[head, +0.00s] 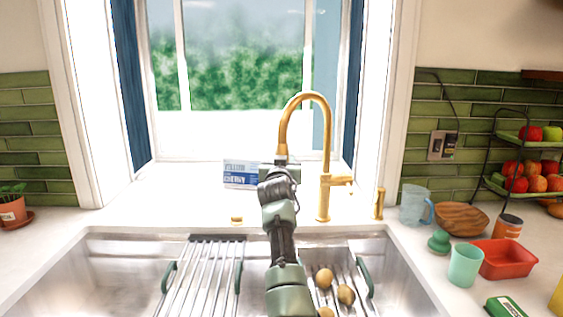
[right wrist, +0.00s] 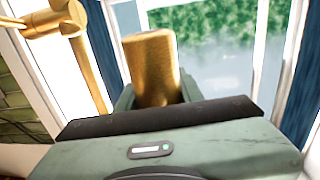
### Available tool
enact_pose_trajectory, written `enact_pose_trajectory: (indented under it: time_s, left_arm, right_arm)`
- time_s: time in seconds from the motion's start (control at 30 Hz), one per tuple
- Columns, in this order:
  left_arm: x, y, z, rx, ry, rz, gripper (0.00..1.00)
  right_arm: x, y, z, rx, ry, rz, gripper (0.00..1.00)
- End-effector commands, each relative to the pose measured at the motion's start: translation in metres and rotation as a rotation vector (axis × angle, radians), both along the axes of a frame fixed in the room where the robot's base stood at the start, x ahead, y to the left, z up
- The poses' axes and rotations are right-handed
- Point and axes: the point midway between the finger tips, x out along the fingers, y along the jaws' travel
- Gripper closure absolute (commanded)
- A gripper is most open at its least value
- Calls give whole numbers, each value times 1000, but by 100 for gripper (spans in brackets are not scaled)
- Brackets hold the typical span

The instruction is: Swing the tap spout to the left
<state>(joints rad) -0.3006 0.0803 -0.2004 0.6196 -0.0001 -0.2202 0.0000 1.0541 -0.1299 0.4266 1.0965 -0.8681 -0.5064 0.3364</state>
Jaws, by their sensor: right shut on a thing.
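The gold tap (head: 326,196) stands behind the sink, with a tall arched spout (head: 284,122) that curves over to the left and ends at the head of my right gripper (head: 280,162). In the right wrist view the gold spout end (right wrist: 152,66) sits between the green fingers of my right gripper (right wrist: 158,95), which is shut on it. The tap's body and side lever (right wrist: 48,22) show at the upper left there. My right arm hides part of the sink and counter behind it. My left gripper is in neither view.
The steel sink (head: 110,262) holds a drying rack (head: 205,275) and a rack with several potatoes (head: 323,278). A blue and white box (head: 240,173) stands behind, left of the tap. A gold dispenser (head: 379,203), a clear jug (head: 414,205) and a red tub (head: 505,260) stand to the right.

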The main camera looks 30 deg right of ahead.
Motion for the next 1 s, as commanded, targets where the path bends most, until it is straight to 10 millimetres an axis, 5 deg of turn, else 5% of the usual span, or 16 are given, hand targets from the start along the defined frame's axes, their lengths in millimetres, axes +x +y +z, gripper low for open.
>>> enact_pose_trajectory:
  time_s: [0.17, 0.2, 0.27, 0.77, 1.0]
  left_arm:
    - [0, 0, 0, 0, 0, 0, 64]
    - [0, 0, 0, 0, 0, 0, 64]
    - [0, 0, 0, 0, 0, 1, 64]
    - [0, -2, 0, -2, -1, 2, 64]
    - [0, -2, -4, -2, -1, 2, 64]
  right_arm:
    - [-3, -8, 5, -8, -4, -12, 100]
    - [-3, -8, 5, -8, -4, -12, 58]
    - [-2, -7, 4, -8, -4, -12, 41]
    - [-2, -1, 1, -3, -1, -3, 41]
    - [-22, 10, 0, -3, -3, -4, 41]
